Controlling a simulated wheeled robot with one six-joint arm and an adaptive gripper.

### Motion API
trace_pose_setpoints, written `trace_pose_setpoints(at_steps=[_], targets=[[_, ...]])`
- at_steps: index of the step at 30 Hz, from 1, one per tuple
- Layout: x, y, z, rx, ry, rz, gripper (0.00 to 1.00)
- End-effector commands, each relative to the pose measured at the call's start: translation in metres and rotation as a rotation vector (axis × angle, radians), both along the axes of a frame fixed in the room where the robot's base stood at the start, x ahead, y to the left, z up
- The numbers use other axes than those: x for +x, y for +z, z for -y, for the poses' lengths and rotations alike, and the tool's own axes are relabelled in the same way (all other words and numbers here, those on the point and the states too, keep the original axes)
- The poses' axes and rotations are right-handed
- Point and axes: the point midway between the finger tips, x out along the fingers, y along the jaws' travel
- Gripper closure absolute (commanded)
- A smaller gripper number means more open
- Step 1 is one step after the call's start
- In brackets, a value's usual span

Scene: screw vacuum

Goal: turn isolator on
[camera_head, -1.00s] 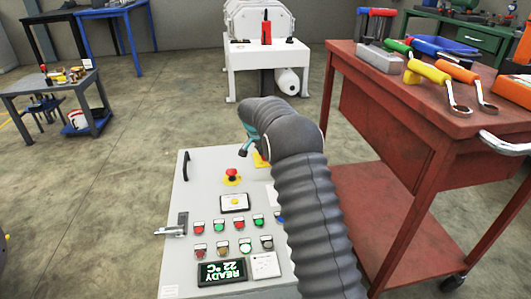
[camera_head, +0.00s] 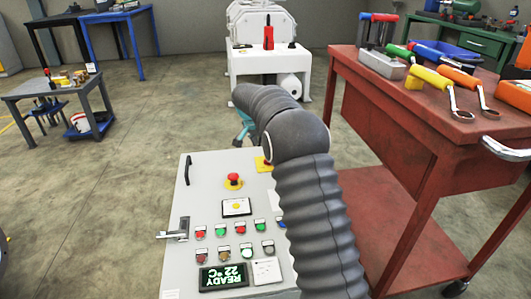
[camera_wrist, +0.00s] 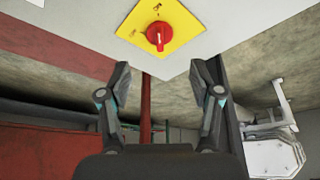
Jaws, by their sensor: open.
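The isolator, a yellow plate with a red rotary knob (camera_wrist: 158,36), sits on the light grey panel at the top of the wrist view. In the head view my gripper (camera_head: 246,127) is mostly hidden behind my arm, near the panel's far edge.
The control panel (camera_head: 205,185) also bears a red emergency button (camera_head: 233,180), several coloured push buttons and a display (camera_head: 222,276). A red tool cart (camera_head: 400,115) stands close to the right of my arm. A white machine (camera_head: 268,60) stands beyond the panel, with open floor to the left.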

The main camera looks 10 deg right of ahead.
Motion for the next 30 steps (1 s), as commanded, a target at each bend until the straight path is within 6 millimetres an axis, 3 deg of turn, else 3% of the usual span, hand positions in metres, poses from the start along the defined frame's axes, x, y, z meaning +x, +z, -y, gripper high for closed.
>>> trace_pose_setpoints(at_steps=[4,10,23,30], targets=[[-0.006,0.022,-0.007,0.0,0.002,0.002,0.36],[-0.01,0.035,-0.011,0.0,0.001,0.0,0.36],[-0.011,0.037,-0.012,-0.004,0.014,-0.004,0.36],[-0.011,0.029,-0.016,-0.03,0.174,-0.048,0.36]])
